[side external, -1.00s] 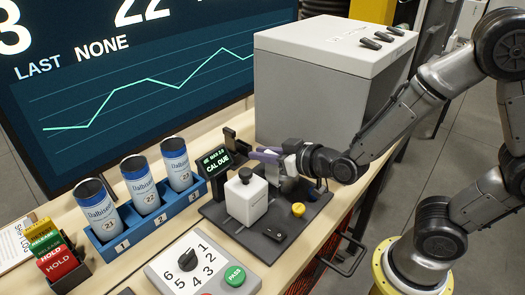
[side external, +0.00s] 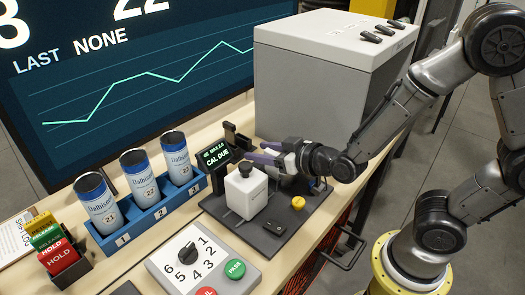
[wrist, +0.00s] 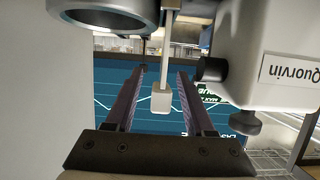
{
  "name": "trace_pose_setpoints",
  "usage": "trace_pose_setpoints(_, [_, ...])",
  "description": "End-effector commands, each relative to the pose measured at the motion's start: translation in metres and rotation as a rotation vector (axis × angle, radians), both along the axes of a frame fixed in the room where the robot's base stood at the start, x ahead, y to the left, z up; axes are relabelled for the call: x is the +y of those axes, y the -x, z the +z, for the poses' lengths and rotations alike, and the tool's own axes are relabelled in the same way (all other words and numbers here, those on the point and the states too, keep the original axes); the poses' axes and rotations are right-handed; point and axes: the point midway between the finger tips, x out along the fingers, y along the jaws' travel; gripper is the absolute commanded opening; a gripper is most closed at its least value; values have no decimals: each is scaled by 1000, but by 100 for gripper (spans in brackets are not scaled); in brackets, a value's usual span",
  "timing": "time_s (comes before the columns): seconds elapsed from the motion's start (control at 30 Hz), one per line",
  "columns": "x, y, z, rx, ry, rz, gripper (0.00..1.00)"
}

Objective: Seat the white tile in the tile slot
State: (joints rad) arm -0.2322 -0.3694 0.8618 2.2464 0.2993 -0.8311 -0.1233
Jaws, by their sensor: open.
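My gripper (side external: 262,154) is open beside the white instrument (side external: 246,192), over the back of its dark base plate (side external: 222,213). In the wrist view its two dark fingers (wrist: 161,70) stand apart. A small white block on a thin rod (wrist: 160,103) appears between them in that view; I cannot tell whether it is the white tile or a part of the instrument, or whether the fingers touch it. The instrument's white body with the name Quorvin (wrist: 260,55) fills the right of the wrist view. I cannot clearly make out the tile slot.
A small display reading CAL DUE (side external: 217,157) stands left of my gripper. A blue rack (side external: 150,215) holds labelled cans at the left. A grey cabinet (side external: 305,85) rises behind. A yellow knob (side external: 298,203) and a small dark block (side external: 275,227) are on the base plate.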

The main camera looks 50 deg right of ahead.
Motion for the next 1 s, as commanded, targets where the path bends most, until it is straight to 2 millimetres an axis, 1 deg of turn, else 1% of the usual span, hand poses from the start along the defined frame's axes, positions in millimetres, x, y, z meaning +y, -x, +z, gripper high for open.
trace_pose_setpoints(0.13, [0, 3, 1, 0, 0, 1, 54])
trace_pose_setpoints(0.23, [1, 11, 5, -3, 0, 2, 54])
trace_pose_setpoints(0.37, [1, 31, 12, -4, -2, 3, 54])
trace_pose_setpoints(0.6, [2, 79, 30, -5, -3, 8, 54])
trace_pose_setpoints(0.87, [1, 106, 39, -3, -4, 6, 54])
trace_pose_setpoints(1.0, [1, 114, 45, -12, 1, 1, 54])
